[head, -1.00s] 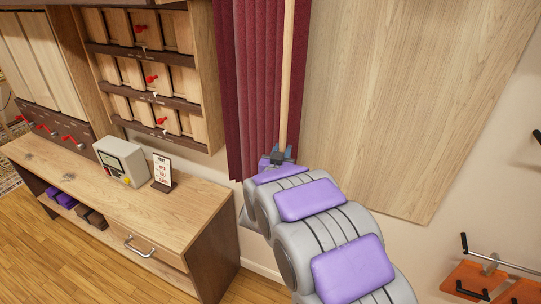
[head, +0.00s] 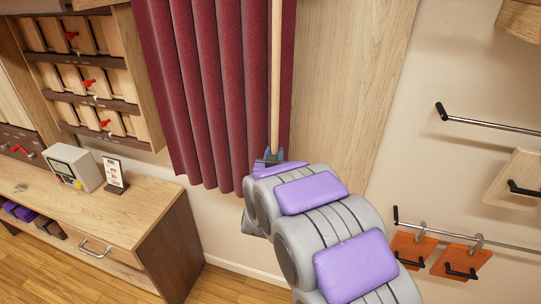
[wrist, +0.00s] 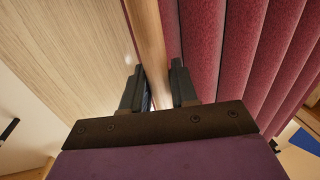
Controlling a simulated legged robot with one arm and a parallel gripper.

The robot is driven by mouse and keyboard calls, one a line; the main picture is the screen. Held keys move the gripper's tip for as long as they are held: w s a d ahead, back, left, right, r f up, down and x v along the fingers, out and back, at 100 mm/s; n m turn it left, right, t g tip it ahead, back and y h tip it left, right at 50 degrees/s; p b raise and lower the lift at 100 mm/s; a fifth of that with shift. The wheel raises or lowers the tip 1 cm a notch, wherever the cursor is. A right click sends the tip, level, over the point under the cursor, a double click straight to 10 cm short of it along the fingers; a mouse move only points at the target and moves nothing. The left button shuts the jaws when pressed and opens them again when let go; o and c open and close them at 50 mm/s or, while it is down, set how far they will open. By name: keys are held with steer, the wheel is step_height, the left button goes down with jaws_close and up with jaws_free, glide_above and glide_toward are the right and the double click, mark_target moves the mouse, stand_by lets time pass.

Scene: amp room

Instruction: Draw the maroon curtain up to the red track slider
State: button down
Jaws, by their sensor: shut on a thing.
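The maroon curtain (head: 205,95) hangs in vertical folds against a wooden panel in the head view. A pale wooden rod (head: 277,80) hangs upright at the curtain's right edge. My gripper (head: 271,157) is shut on the lower part of this rod. In the wrist view the rod (wrist: 149,45) runs up between the two fingers of my gripper (wrist: 160,88), with the curtain (wrist: 240,45) to its right and the wooden panel (wrist: 75,50) to its left. The red track slider is not in view, and the rod's top is out of frame.
A wooden desk (head: 120,215) stands at the left with a grey device (head: 75,167) and a small sign (head: 114,174). A shelf unit with red handles (head: 88,84) is above it. At the right are metal wall rails (head: 490,124) and orange hanging pieces (head: 462,262).

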steer(key=shift+s+d, duration=0.1)
steer(key=shift+d, duration=0.4)
steer(key=c, duration=1.2)
jaws_free()
steer(key=shift+a, duration=0.1)
steer(key=shift+o, duration=0.7)
steer(key=shift+s, duration=0.15)
steer(key=shift+d, duration=0.2)
steer(key=shift+s+a+b, duration=0.45)
steer(key=shift+s+b, duration=1.75)
steer(key=shift+s, duration=0.6)
steer(key=shift+s+a+b, duration=0.45)
steer(key=shift+s+b, duration=1.7)
steer(key=shift+s, duration=0.7)
steer(key=shift+s+a+b, duration=0.45)
steer(key=shift+s+b, duration=1.75)
steer(key=shift+s, duration=0.6)
